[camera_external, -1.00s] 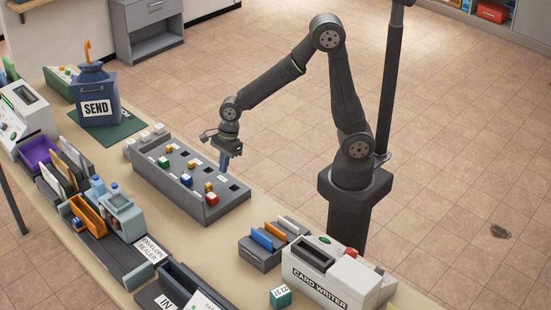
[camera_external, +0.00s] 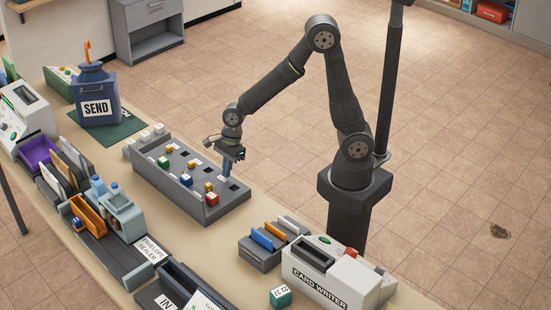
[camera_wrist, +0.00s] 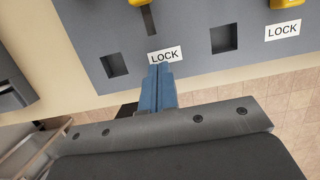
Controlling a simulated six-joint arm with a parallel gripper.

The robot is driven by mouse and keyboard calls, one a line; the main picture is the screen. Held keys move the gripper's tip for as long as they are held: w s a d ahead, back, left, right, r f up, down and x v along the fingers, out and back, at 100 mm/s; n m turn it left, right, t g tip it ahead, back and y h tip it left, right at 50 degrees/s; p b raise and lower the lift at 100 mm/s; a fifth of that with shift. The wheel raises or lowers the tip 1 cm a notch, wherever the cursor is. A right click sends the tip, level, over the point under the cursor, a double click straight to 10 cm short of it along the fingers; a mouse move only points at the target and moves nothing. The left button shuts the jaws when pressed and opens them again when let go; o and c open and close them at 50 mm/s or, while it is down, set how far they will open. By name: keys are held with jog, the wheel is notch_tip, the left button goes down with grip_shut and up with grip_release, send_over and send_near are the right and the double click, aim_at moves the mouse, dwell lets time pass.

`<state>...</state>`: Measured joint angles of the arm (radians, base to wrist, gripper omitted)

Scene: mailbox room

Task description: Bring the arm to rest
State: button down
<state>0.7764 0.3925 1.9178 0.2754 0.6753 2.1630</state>
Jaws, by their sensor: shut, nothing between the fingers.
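My gripper (camera_external: 227,166) hangs above the right rear edge of the grey panel box (camera_external: 217,211) in the external view. Its blue fingers (camera_wrist: 157,88) are shut together and empty in the wrist view. Their tips are over a white LOCK label (camera_wrist: 165,55) on the panel; I cannot tell whether they touch it. A second LOCK label (camera_wrist: 283,31) lies to the right, with a dark square hole (camera_wrist: 224,39) between the two. The panel carries several small yellow, green, blue and red pieces.
A card writer (camera_external: 325,276) and a rack of coloured cards (camera_external: 262,252) are at the front right. The envelope sealer (camera_external: 140,262) is at the left front. Open floor lies to the right.

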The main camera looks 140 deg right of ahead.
jog(key=shift+s+r, duration=0.15)
jog(key=shift+s, duration=1)
jog(key=v, duration=0.9)
jog(key=w+r+n+g, duration=0.2)
jog(key=w+r+n, duration=0.5)
jog(key=n, duration=1.1)
jog(key=shift+w+g, duration=0.4)
jog(key=shift+w, duration=0.9)
